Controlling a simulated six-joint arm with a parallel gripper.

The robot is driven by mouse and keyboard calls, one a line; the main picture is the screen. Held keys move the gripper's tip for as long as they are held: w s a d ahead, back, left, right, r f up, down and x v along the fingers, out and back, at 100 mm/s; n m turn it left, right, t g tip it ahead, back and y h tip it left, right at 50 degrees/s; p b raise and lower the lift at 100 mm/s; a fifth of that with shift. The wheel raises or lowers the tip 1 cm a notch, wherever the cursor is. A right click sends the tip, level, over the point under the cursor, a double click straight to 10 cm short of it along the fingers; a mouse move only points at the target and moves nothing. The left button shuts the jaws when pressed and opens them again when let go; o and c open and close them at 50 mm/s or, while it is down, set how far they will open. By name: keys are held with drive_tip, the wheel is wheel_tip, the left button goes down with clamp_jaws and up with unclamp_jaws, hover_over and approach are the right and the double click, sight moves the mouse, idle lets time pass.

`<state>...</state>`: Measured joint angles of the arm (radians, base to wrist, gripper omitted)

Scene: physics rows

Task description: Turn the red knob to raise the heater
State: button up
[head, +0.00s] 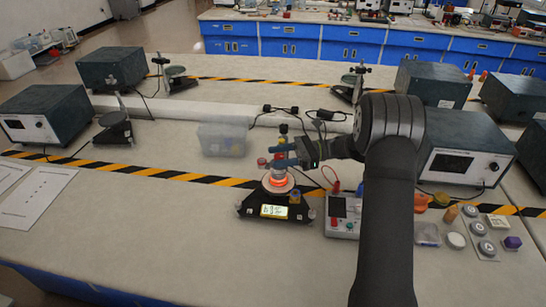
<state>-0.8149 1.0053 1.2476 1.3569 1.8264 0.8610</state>
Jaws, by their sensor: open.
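The heater (250,206) is a dark base with a lit display on its front. An orange-red glowing ring (278,182) shows above the display. A small red knob-like part (262,162) sticks out on the left, beside the fingertips. Another reddish piece shows higher on the same upright, below a yellow and dark top. My gripper (279,154) reaches in from the right with its blue fingers around or beside the upright. It is open. The fingers hide part of the upright, and I cannot tell whether they touch the red knob.
A clear plastic box (222,139) stands behind the heater to the left. Small parts (456,240) lie farther right, beside grey power units. Bare bench (170,225) is at the front left.

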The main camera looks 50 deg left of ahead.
drive_tip(key=v, duration=0.9)
drive_tip(key=shift+w, duration=0.3)
drive_tip(key=shift+d, duration=0.15)
drive_tip(key=s+d+m+t+y, duration=0.3)
drive_tip(key=d+m+t+y, duration=0.65)
drive_tip(key=d, duration=0.25)
drive_tip(key=shift+n+t, duration=0.25)
drive_tip(key=x, duration=1.1)
drive_tip(key=f+x, duration=0.1)
drive_tip(key=x, duration=0.5)
drive_tip(key=shift+c, duration=0.2)
drive_tip(key=c, duration=0.9)
